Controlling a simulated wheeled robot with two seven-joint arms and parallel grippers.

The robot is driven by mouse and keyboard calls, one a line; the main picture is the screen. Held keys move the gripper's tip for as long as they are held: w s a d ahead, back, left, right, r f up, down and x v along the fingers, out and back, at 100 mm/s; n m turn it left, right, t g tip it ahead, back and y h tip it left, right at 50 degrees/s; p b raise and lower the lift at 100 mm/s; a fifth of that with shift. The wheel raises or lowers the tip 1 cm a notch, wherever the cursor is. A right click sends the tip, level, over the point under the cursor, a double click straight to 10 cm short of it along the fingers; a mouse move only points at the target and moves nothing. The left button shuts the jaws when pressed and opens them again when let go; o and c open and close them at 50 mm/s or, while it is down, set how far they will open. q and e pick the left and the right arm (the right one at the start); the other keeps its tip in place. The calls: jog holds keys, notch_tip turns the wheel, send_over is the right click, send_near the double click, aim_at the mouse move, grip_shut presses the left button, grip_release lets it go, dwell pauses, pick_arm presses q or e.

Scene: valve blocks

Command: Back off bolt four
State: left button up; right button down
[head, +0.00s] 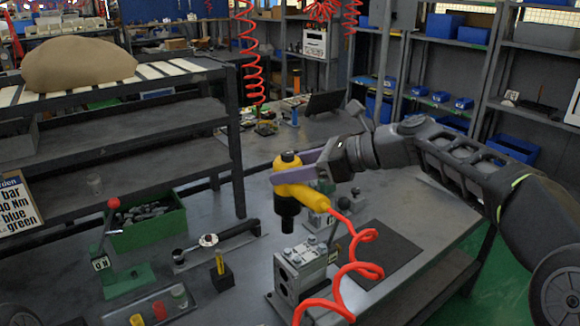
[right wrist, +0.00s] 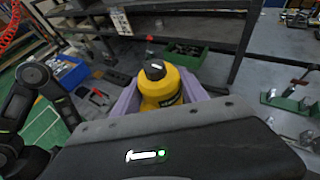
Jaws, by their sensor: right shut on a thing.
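My right gripper (head: 300,174) is shut on a yellow air wrench (head: 293,178), whose black socket points down. The wrench also shows between the purple fingers in the right wrist view (right wrist: 166,90). A red coiled hose (head: 366,270) hangs from its handle. The grey metal valve block (head: 288,283) stands on the bench below and slightly right of the socket. Several bolts (head: 293,258) show on its top; I cannot tell which is number four. The socket appears apart from the bolts, above the block's rear left. My left gripper is not in view.
A green bin (head: 147,232) of dark parts, a torque wrench (head: 216,243) on a stand and a green stand with a red-knobbed lever (head: 125,277) sit to the left. A dark mat (head: 392,251) lies right of the block. A shelf rack (head: 130,112) stands behind left.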

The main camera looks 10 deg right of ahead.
aim_at(290, 200)
jog(key=shift+f+b, duration=1.55)
jog(key=shift+f, duration=0.65)
jog(key=shift+p, duration=0.55)
jog(key=shift+f+b, duration=0.5)
jog(key=shift+f, duration=0.4)
jog(key=shift+r+p, duration=0.1)
jog(key=shift+p, duration=0.25)
dwell(0.8)
jog(key=shift+s+f, duration=0.15)
jog(key=shift+f, duration=0.45)
dwell(1.6)
